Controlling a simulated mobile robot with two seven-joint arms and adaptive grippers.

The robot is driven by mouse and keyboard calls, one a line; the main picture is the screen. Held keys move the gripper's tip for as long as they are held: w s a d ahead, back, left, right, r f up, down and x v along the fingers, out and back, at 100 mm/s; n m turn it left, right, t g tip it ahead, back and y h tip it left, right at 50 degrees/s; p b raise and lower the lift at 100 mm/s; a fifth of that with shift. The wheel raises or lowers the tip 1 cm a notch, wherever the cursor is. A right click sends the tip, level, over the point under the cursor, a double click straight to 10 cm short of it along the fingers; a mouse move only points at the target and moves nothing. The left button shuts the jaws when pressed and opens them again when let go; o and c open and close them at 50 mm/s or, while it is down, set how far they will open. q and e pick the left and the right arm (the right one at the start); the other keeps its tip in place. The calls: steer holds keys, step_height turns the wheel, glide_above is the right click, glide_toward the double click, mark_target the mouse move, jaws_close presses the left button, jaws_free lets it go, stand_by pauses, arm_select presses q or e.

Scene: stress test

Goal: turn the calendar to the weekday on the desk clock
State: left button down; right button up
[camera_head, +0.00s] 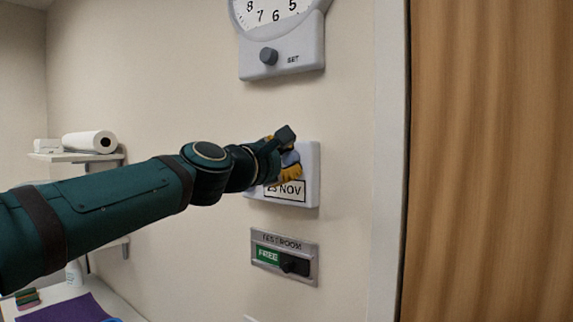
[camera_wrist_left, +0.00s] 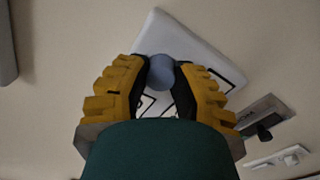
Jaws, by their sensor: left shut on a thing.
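The white wall calendar (camera_head: 308,178) hangs on the wall in the middle of the head view. Its lower window reads what looks like "23 NOV"; my gripper hides the upper part, so no weekday can be read. My left gripper (camera_head: 288,158) is at the calendar, shut on its round blue-grey knob. In the left wrist view the knob (camera_wrist_left: 160,72) sits between the yellow fingers, in front of the white calendar plate (camera_wrist_left: 185,42). No desk clock is identifiable in view. My right gripper is not in view.
A wall clock (camera_head: 300,40) with a dark "SET" knob is above, cut off by the frame. A wooden panel (camera_head: 490,160) stands right. A shelf with a paper roll (camera_head: 90,142) is left.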

arm_select(q)
steer(key=m+b, duration=0.1)
steer(key=m, duration=0.2)
steer(key=shift+f+m, duration=0.15)
steer(key=shift+m, duration=0.25)
steer(key=m+b, duration=0.1)
steer(key=m, duration=0.3)
steer(key=shift+m+b, duration=0.35)
steer(key=shift+m, duration=0.05)
steer(key=m+b, duration=0.1)
steer(key=m, duration=0.2)
steer(key=shift+m+g, duration=0.3)
steer(key=shift+m, duration=0.1)
steer(key=shift+m+b, duration=0.5)
steer(key=shift+m, duration=1.5)
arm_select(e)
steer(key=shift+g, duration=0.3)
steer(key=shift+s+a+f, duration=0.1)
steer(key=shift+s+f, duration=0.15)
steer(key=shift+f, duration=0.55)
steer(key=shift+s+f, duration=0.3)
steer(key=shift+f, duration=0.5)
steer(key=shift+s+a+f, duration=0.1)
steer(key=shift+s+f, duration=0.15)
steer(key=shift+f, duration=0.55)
arm_select(q)
steer(key=shift+r, duration=0.2)
steer(key=c, duration=0.7)
jaws_free()
